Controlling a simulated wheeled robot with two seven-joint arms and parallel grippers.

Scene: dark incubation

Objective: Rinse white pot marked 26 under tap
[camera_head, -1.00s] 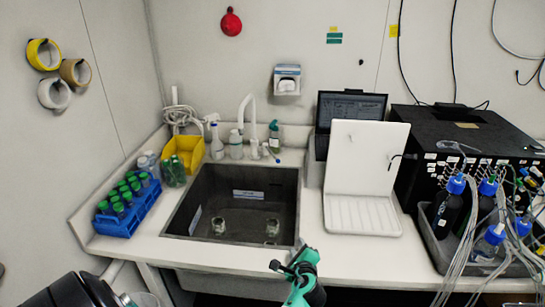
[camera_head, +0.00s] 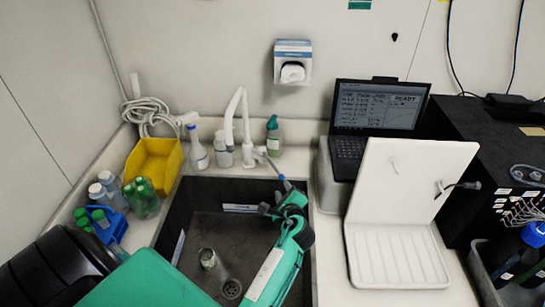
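I cannot make out a white pot marked 26. The white tap (camera_head: 240,115) stands behind the dark sink (camera_head: 175,215), and its lever (camera_head: 268,162) slants down to the right with a blue end. My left gripper (camera_head: 286,198) is over the right part of the sink, close to the lever's blue end; I cannot tell if they touch. Its fingers are small and dark, and their opening is unclear. A small glass jar (camera_head: 208,258) stands in the sink near the drain. My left arm covers the sink's front and right side. My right gripper is not in view.
A yellow bin (camera_head: 154,160), a spray bottle (camera_head: 197,150) and a green-topped bottle (camera_head: 274,136) stand behind the sink. Green-capped bottles (camera_head: 100,218) are at left. A white drying rack (camera_head: 405,190) and laptop (camera_head: 375,108) stand to the right.

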